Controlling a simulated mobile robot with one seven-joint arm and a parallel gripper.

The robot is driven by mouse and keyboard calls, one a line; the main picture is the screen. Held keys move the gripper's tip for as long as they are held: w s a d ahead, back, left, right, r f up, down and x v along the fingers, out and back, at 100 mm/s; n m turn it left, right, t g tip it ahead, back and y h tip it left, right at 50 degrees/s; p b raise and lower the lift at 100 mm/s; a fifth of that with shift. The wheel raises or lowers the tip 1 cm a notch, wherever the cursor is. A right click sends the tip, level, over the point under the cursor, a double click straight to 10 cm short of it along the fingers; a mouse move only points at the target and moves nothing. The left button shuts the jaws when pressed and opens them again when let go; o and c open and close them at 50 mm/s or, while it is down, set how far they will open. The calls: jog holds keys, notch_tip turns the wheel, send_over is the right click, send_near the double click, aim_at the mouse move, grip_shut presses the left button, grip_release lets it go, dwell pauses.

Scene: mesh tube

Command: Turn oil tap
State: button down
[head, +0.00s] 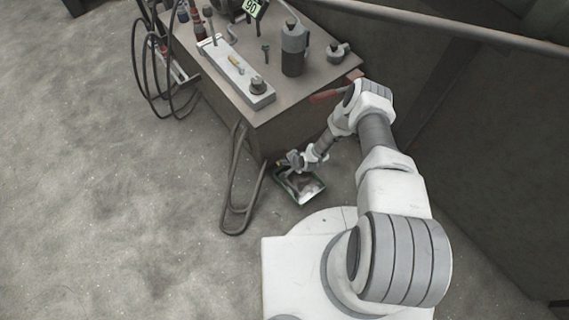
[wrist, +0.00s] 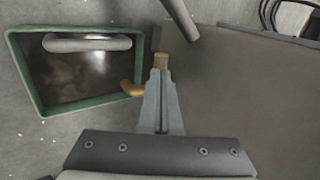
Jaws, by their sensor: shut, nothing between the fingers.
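The oil tap shows in the wrist view as a curved brass spout (wrist: 131,88) over the right edge of a green-rimmed tray (wrist: 138,55). A small brass end (wrist: 161,61), which looks like part of the tap, shows just beyond my fingertips. My gripper (wrist: 161,74) is shut and empty, its fingers beside the spout. I cannot tell whether they touch the brass; the fingers hide what lies between the two brass parts. In the head view my gripper (head: 283,163) is low by the machine's near side, above the tray (head: 321,189); the tap is too small to make out there.
The machine cabinet (head: 285,125) stands behind my gripper, with several tools and a dark canister (head: 294,50) on top. A bent metal tube frame (head: 233,210) stands left of the tray. A grey bar (wrist: 88,43) crosses the tray. Open floor (head: 100,200) lies to the left.

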jog(key=shift+w+a+f, duration=0.15)
jog(key=shift+w+f, duration=0.05)
jog(key=shift+f, duration=0.15)
jog(key=shift+w+a+f, duration=0.25)
jog(key=shift+w+a, duration=0.05)
jog(key=shift+w, duration=0.05)
jog(key=shift+a, duration=0.1)
jog(key=shift+s+f, duration=0.1)
